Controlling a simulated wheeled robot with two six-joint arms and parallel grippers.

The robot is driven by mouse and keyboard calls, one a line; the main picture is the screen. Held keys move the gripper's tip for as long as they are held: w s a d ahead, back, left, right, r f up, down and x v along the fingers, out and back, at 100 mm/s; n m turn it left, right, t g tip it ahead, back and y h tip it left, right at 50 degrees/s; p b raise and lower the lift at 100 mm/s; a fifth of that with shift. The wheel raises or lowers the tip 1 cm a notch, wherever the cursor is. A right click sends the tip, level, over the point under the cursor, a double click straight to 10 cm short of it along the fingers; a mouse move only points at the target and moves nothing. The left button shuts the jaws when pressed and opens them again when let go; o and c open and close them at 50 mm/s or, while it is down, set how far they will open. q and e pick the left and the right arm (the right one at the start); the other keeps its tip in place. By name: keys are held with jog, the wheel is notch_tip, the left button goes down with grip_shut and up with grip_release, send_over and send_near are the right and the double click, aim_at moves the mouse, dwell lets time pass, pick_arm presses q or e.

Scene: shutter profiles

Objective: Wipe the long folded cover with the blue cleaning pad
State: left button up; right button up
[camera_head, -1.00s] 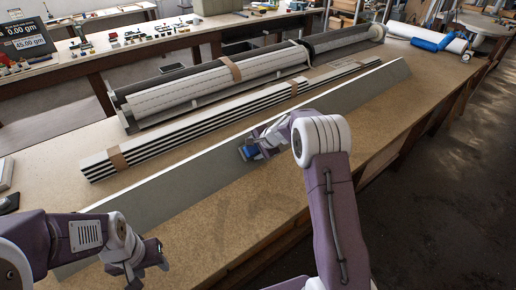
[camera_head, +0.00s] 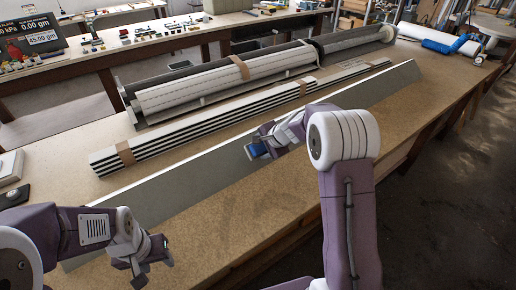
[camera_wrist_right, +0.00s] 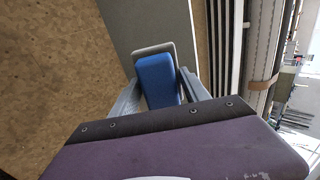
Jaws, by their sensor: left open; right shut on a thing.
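The long folded cover (camera_head: 196,182) is a grey strip with a pale top edge, lying diagonally across the workbench. It also shows in the right wrist view (camera_wrist_right: 120,22). My right gripper (camera_head: 259,149) is shut on the blue cleaning pad (camera_head: 257,151), at about the middle of the cover's length. In the right wrist view the pad (camera_wrist_right: 156,80) sits between the fingers, with a grey rim at its far end over the cover. I cannot tell whether it touches the cover. My left gripper (camera_head: 150,262) is open and empty near the cover's near left end.
Behind the cover lie a bundle of striped slats (camera_head: 190,130) with brown bands and a long roller shutter (camera_head: 215,87). A white roll with a blue thing (camera_head: 440,46) is at the far right. The bench (camera_head: 270,195) is bare in front of the cover.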

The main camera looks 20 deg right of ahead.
jog(key=shift+s+d+r, duration=0.1)
jog(key=shift+s+r, duration=0.2)
jog(key=shift+r, duration=0.1)
jog(key=shift+p+v, duration=0.35)
jog(key=shift+v, duration=1.2)
